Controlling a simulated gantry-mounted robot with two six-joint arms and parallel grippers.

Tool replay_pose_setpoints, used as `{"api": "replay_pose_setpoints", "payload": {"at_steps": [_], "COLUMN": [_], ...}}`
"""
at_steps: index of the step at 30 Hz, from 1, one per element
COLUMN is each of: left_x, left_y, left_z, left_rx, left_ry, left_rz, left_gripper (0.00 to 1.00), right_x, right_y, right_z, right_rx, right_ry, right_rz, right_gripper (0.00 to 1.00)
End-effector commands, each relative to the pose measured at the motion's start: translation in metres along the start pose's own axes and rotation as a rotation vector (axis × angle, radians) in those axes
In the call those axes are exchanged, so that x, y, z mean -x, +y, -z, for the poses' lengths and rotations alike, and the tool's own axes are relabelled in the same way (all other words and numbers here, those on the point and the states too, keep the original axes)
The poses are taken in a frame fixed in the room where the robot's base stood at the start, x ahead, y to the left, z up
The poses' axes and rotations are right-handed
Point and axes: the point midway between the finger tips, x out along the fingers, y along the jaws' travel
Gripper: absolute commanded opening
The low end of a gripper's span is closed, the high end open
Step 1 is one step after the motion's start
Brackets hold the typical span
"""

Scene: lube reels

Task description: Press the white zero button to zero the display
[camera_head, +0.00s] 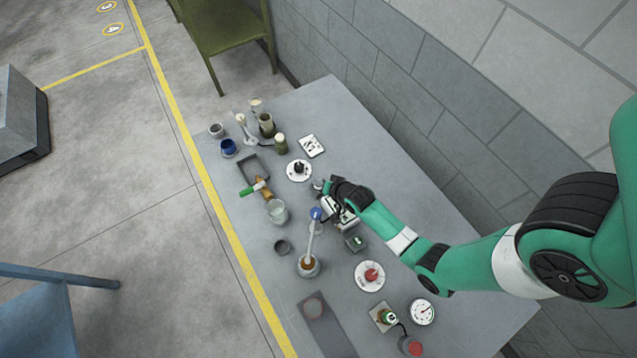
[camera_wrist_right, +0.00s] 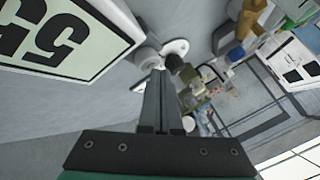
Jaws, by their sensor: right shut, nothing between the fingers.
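The display (camera_wrist_right: 55,38) fills the upper left of the right wrist view, with large dark digits on a pale panel in a white frame. My right gripper is shut and empty. In the head view, my right gripper (camera_head: 325,187) is low over the middle of the table, and my arm partly hides a white device (camera_head: 346,219) below it. My left gripper is not in view.
A white disc with a dark knob (camera_head: 299,170) stands close to my right gripper. A blue-topped bottle (camera_head: 312,240), a glass jar (camera_head: 277,211) and a disc with a red knob (camera_head: 370,276) are also on the table (camera_head: 420,270). A wall runs along its far right side.

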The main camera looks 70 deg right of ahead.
Motion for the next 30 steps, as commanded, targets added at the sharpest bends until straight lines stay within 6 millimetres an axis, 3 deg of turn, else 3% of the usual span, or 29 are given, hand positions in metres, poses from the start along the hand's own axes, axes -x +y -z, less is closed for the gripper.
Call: {"api": "replay_pose_setpoints", "payload": {"at_steps": [30], "left_x": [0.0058], "left_y": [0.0], "left_z": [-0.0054], "left_rx": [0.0], "left_ry": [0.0], "left_rz": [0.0], "left_gripper": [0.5], "right_x": [-0.0067], "right_y": [0.005], "right_z": [-0.0051], "right_rx": [0.0], "right_ry": [-0.001], "right_rz": [-0.001], "right_gripper": [0.0]}}
